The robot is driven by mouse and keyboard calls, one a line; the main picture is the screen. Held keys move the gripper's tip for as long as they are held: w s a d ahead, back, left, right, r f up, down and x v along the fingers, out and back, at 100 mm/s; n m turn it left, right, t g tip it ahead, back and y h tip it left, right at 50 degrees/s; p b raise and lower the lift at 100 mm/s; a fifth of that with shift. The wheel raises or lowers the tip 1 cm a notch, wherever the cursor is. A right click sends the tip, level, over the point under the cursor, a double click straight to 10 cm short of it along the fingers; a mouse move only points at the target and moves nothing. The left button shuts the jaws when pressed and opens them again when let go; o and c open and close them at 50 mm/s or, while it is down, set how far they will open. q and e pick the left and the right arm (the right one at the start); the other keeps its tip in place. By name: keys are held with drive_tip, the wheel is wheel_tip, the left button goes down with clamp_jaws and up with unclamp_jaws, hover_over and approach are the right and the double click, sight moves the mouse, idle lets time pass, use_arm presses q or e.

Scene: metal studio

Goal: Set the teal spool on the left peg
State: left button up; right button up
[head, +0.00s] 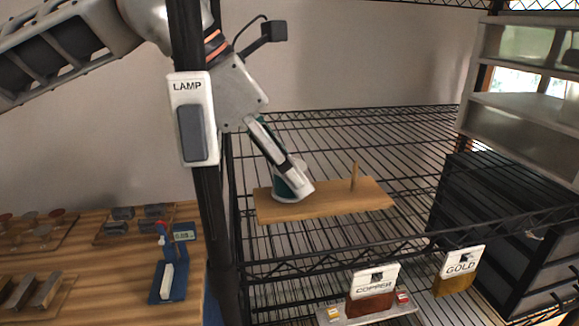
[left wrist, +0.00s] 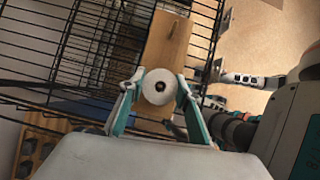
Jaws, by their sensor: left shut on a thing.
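The teal spool (head: 281,184) has pale flanges and stands at the left end of a wooden board, upright or nearly so. My left gripper (head: 297,184) is shut on it from above. In the left wrist view the spool's pale round top (left wrist: 158,87) lies between the two teal-edged fingertips, with a dark centre hole. The left peg is hidden in the head view, and I cannot tell whether the spool is around it or how far down it sits. The right peg (head: 355,175) stands bare on the board (head: 330,198). My right gripper does not show clearly.
The board lies on a black wire shelf (head: 400,150). A black post with a LAMP switch (head: 191,120) stands in front of my left arm. COPPER (head: 373,286) and GOLD (head: 459,268) signs are at the front. A wooden table (head: 110,265) with trays is at left.

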use_arm(q)
drive_tip(key=shift+f, duration=0.5)
drive_tip(key=o, duration=0.7)
